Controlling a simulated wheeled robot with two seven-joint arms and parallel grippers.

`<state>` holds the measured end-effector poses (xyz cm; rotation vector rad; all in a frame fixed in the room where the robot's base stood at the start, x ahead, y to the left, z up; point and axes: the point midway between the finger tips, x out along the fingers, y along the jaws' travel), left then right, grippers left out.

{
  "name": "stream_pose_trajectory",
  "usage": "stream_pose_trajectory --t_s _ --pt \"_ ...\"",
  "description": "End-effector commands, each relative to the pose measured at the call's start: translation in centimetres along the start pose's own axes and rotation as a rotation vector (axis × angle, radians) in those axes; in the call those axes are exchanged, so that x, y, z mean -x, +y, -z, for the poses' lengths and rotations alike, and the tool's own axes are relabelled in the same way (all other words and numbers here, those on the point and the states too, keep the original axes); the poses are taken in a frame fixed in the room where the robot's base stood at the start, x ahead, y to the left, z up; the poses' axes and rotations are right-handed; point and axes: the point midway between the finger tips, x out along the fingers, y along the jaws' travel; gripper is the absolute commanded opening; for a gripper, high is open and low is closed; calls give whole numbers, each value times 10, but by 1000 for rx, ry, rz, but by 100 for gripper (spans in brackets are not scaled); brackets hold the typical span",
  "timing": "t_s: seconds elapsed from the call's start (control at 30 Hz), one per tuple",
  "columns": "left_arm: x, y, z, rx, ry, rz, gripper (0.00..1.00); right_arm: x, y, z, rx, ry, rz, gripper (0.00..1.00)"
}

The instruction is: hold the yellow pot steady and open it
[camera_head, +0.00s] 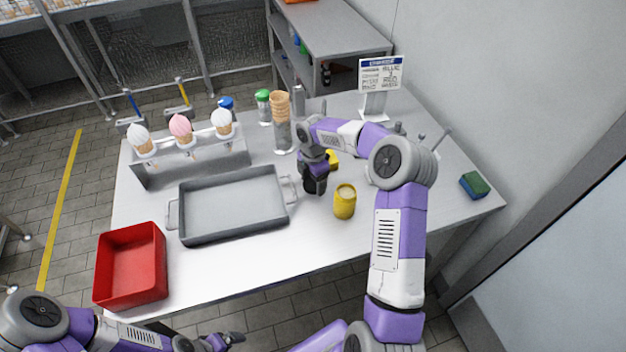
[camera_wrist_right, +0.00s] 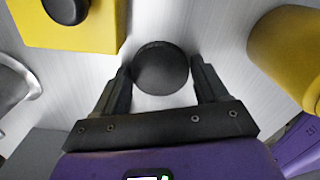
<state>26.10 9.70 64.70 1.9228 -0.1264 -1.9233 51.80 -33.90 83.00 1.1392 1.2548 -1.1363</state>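The yellow pot (camera_head: 344,205) stands upright on the table, a little right of my right gripper. Its top looks pale, with no dark cover on it. In the right wrist view a yellow cylinder, seemingly the pot (camera_wrist_right: 292,50), is cut off at the right edge. My right gripper (camera_head: 316,186) is low over the table left of the pot. In its wrist view the fingers (camera_wrist_right: 161,75) close on both sides of a dark round lid (camera_wrist_right: 160,68). My left gripper (camera_head: 232,338) is at the bottom edge, away from the pot; its opening is unclear.
A yellow block (camera_wrist_right: 70,28) with a black knob is close beyond my right fingers. A grey tray (camera_head: 232,238) lies left of them, and a red bin (camera_head: 131,265) is farther left. An ice-cream cone rack (camera_head: 190,165) and cone stack (camera_head: 278,105) stand behind.

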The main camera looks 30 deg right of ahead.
Motion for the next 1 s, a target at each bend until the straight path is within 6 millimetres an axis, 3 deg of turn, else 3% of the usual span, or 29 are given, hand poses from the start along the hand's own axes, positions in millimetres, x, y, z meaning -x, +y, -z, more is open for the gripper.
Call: stream_pose_trajectory --t_s 0.1,0.47,1.0 --pt "0 0 0 0 0 0 94 0 0 0 0 0 0 90" --pt "2 1 0 0 0 0 94 7 0 0 0 0 -1 90" --pt "27 10 -1 0 0 0 94 109 0 0 1 -1 -1 90"
